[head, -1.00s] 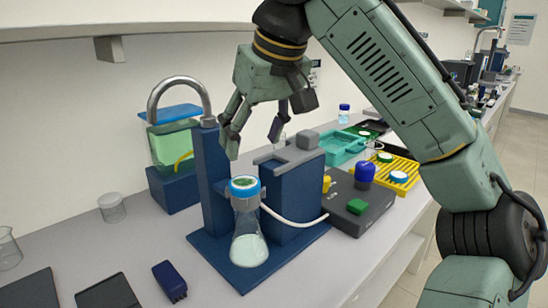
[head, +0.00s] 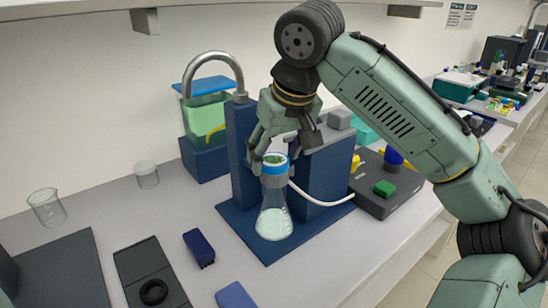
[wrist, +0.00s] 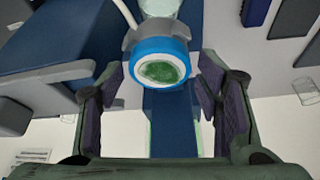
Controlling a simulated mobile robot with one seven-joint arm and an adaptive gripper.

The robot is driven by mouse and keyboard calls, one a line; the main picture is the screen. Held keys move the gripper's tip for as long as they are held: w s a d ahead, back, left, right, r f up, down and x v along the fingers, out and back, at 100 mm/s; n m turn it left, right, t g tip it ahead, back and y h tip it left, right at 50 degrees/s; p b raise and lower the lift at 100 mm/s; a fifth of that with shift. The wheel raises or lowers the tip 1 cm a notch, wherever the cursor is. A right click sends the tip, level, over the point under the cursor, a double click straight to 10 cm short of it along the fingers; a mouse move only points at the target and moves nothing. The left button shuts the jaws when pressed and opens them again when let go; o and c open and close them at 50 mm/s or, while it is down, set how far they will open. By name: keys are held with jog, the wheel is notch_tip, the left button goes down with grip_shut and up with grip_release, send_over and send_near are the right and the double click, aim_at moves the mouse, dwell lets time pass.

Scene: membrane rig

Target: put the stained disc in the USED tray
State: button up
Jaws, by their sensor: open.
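The stained disc (wrist: 165,72), blotched green, sits in a blue ring holder (wrist: 138,57) at the top of a flask. In the head view the green disc (head: 274,159) shows on top of the flask (head: 273,222), which stands upright on a dark blue base. My gripper (head: 284,154) is open and points down just above the holder. In the wrist view my fingers (wrist: 161,108) are spread to left and right, with the disc between and slightly beyond them; nothing is held. A teal tray (head: 366,131) is mostly hidden behind my arm. No USED label is readable.
A blue column (head: 241,150) and a blue block (head: 325,175) stand close around the flask. A white tube (head: 318,201) runs from the holder. A dark box with a green button (head: 384,188) is at the right. Beakers and dark items lie at the left.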

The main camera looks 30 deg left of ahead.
aim_at(270, 157)
jog(key=shift+f, duration=0.15)
jog(key=c, duration=0.9)
jog(key=shift+c, duration=0.2)
jog(key=shift+r+b, duration=0.35)
jog(key=shift+r, duration=0.4)
notch_tip(270, 157, up, 2)
jog(key=shift+s+r+b, duration=0.1)
jog(key=shift+b, duration=0.35)
jog(key=s+d+b, duration=0.2)
jog(key=s, duration=0.5)
jog(key=s+d+r+b, duration=0.1)
jog(key=s+d+b, duration=0.1)
jog(key=s, duration=0.6)
jog(key=shift+d+r, duration=0.2)
jog(key=shift+d, duration=0.15)
